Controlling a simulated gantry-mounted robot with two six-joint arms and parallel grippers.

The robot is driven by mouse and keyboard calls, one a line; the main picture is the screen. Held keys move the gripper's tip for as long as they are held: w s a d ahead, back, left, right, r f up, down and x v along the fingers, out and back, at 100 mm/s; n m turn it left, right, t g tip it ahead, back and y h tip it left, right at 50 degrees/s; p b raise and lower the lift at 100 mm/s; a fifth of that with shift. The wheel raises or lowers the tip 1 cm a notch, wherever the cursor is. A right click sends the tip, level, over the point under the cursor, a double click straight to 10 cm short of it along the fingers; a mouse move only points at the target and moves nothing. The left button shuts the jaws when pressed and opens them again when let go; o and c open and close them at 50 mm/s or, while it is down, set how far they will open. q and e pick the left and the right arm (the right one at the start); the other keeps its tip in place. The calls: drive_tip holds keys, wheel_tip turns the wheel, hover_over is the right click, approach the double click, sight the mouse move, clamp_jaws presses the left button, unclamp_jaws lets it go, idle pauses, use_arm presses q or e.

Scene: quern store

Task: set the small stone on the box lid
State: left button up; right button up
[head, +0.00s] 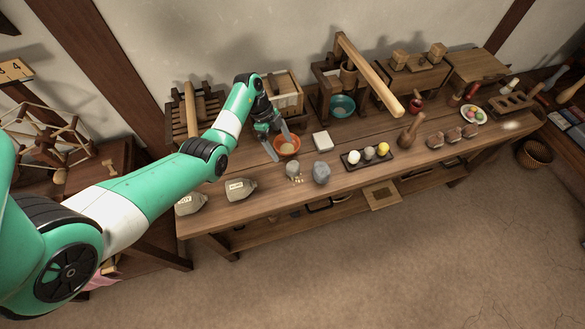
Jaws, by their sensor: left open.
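A grey stone (321,173) sits on the long wooden table, near its front edge. I cannot tell which of these is the small stone. A wooden box (284,92) stands at the back of the table behind my left gripper; its lid cannot be made out clearly. My left gripper (277,143) is open and empty, fingers pointing down beside an orange bowl (287,147). My right gripper is not in view.
A white square block (322,141) lies right of the bowl. Two labelled sacks (240,188) (190,203) stand at the front left. Small yellowish bits (295,180) lie left of the stone. A wooden press with a long beam (370,75) rises behind.

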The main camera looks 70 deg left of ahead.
sight(291, 164)
use_arm(q)
drive_tip(key=b+x, duration=0.4)
drive_tip(key=x, duration=0.2)
drive_tip(key=shift+d+f, duration=0.15)
drive_tip(key=shift+w+d+f, duration=0.1)
drive_tip(key=shift+w, duration=0.05)
drive_tip(key=b+x, duration=0.2)
drive_tip(key=x, duration=0.1)
drive_tip(key=b+x, duration=0.1)
drive_tip(key=x, duration=0.1)
drive_tip(key=shift+s+f+b, duration=0.1)
drive_tip(key=shift+s+b, duration=0.15)
drive_tip(key=shift+b, duration=0.1)
drive_tip(key=shift+w+f, duration=0.1)
drive_tip(key=shift+f, duration=0.05)
clamp_jaws()
